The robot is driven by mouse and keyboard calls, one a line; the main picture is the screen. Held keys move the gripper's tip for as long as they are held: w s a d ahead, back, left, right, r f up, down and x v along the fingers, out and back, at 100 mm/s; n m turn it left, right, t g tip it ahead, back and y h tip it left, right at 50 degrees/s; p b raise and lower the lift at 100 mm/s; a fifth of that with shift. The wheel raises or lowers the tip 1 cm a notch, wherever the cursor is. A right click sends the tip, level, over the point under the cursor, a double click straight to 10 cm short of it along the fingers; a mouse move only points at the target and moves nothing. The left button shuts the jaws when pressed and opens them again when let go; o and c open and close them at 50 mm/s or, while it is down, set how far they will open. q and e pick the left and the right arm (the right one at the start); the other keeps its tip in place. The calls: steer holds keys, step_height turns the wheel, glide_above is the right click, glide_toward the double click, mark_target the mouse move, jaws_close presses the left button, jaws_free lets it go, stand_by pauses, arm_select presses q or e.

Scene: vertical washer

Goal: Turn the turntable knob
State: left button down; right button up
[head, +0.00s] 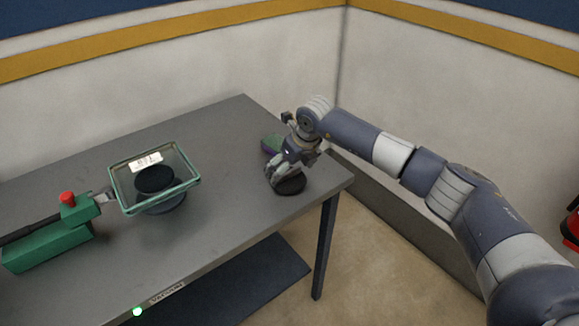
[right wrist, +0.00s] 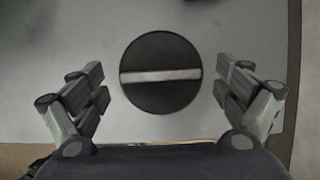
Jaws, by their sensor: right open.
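The turntable knob is a round black disc (right wrist: 160,50) with a pale straight bar across its middle, lying nearly level in the right wrist view. In the head view the knob (head: 291,187) is a dark disc at the right end of the grey table, partly hidden by my gripper. My right gripper (head: 279,179) is over it, fingers pointing down. In the right wrist view the fingers of my right gripper (right wrist: 160,82) are wide apart, one each side of the disc, with gaps between. Nothing is held. My left gripper is out of view.
The grey table (head: 225,190) has a green-framed clear panel (head: 197,165) over dark round parts. A green device with a red top (head: 68,198) stands at the left. A small green and purple object (head: 270,144) lies behind my right gripper. The table's middle is clear.

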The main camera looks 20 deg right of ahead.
steer(key=shift+f, duration=0.15)
steer(key=c, duration=1.1)
steer(key=shift+o, duration=0.2)
